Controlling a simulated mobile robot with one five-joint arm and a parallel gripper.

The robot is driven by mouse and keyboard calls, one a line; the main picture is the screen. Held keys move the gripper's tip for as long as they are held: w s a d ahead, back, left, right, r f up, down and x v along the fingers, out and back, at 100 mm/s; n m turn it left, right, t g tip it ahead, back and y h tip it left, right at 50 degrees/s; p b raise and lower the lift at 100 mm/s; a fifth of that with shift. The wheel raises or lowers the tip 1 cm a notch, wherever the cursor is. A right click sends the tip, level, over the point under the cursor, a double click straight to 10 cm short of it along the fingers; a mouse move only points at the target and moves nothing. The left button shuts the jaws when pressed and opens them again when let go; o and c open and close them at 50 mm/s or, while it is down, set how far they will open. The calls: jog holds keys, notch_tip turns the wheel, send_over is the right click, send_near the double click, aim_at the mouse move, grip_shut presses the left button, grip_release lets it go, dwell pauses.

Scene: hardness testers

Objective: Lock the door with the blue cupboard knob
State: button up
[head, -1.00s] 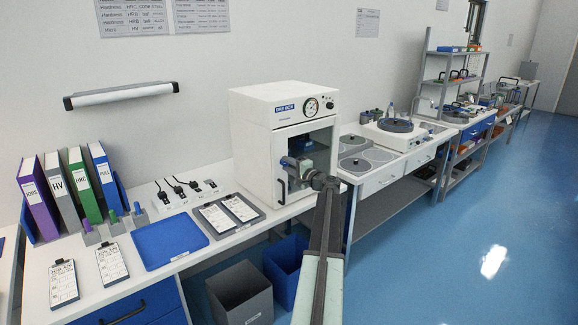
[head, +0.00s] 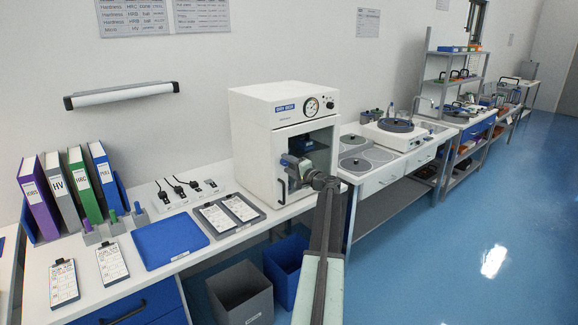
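A white dry box (head: 252,110) with a blue label and a round gauge stands on the bench in the middle of the head view.
A blue tray (head: 170,241), a grey tray (head: 222,228) with cards and upright binders (head: 76,185) are on the bench to the left. Grey (head: 240,292) and blue (head: 285,262) bins stand below. A polishing machine (head: 396,132) is at the right. The blue floor at right is clear.

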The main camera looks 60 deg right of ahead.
jog(key=v, duration=0.7)
jog(key=shift+s+a, duration=0.2)
jog(key=shift+s, duration=0.15)
